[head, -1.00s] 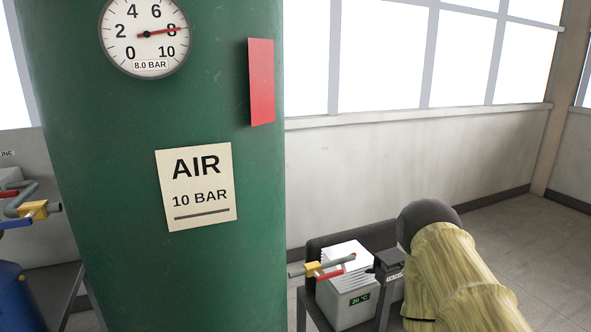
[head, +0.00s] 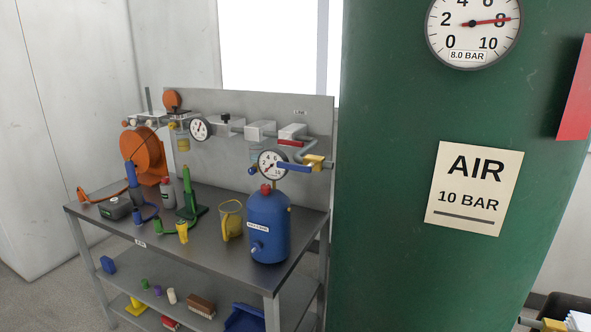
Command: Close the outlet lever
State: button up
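Pipework runs along the back panel of a steel bench (head: 252,250) on the left. A red lever (head: 290,143) lies along the pipe near its right end. A blue lever (head: 297,168) extends level to the left from a brass-yellow valve (head: 314,162) just below it. I cannot tell which lever is the outlet one, as no label reads so. Another yellow valve (head: 553,325) is cut off at the bottom right, its lever hidden. A large green air tank (head: 400,270) carries a gauge (head: 473,25) near 8 bar. My gripper is not in view.
On the bench stand a blue tank (head: 268,228) with its own gauge (head: 272,163), a yellow jug (head: 230,220), a green stand (head: 190,203) and an orange reel (head: 146,155). Small items lie on the lower shelf. Grey floor (head: 40,290) is free at the left.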

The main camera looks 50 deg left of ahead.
aim_at(308, 169)
jog(key=z, duration=1)
jog(key=k, duration=1.85)
jog(key=u, duration=1.15)
jog(key=i, duration=1)
jog(key=u, duration=0.05)
